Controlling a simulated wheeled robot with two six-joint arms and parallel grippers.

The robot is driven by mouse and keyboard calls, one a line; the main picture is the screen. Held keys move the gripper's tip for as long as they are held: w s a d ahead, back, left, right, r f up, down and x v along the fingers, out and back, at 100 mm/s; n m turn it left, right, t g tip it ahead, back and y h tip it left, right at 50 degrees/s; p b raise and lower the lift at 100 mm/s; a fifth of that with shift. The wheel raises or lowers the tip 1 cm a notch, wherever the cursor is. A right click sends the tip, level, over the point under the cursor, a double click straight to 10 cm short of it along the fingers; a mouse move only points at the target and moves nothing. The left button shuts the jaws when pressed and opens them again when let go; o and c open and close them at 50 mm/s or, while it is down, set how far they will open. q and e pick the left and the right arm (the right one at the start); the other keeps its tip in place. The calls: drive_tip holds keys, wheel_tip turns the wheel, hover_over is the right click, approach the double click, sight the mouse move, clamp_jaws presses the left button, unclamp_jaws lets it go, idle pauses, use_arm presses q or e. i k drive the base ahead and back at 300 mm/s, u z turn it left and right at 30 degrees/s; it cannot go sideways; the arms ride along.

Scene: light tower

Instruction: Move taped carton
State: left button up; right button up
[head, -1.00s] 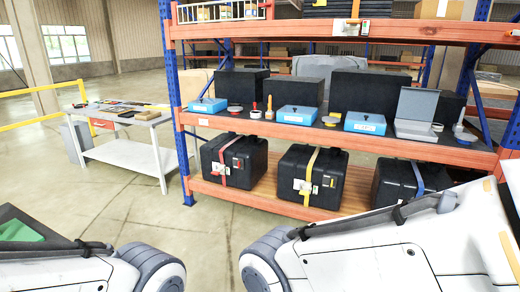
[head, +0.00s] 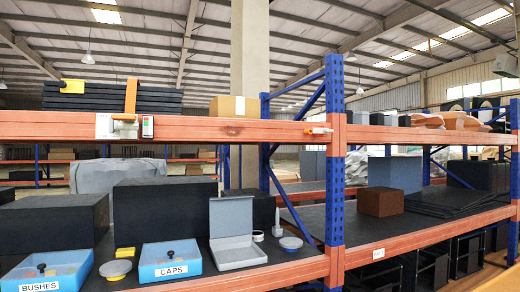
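A tan cardboard carton (head: 238,106) sits on the upper orange shelf (head: 220,131), left of the blue upright. A slightly paler vertical strip shows on its front, but I cannot tell for sure that it is tape. A brown box (head: 383,202) sits on the middle shelf of the bay to the right. Neither of my grippers is in view.
A dark stack (head: 110,97) lies on the upper shelf to the left. Blue boxes marked BUSHES (head: 48,272) and CAPS (head: 170,262), an open grey case (head: 236,250) and black boxes (head: 55,222) fill the middle shelf. A blue upright (head: 335,165) divides the bays.

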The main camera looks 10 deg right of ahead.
sight(221, 106)
drive_tip(key=z, duration=0.1)
drive_tip(key=i, duration=0.25)
drive_tip(key=u, duration=0.4)
drive_tip(key=k, duration=0.55)
drive_tip(key=u, duration=0.9)
drive_tip(key=i, duration=1.1)
drive_tip(key=z, duration=0.65)
drive_tip(key=i, duration=0.85)
drive_tip(key=z, duration=0.75)
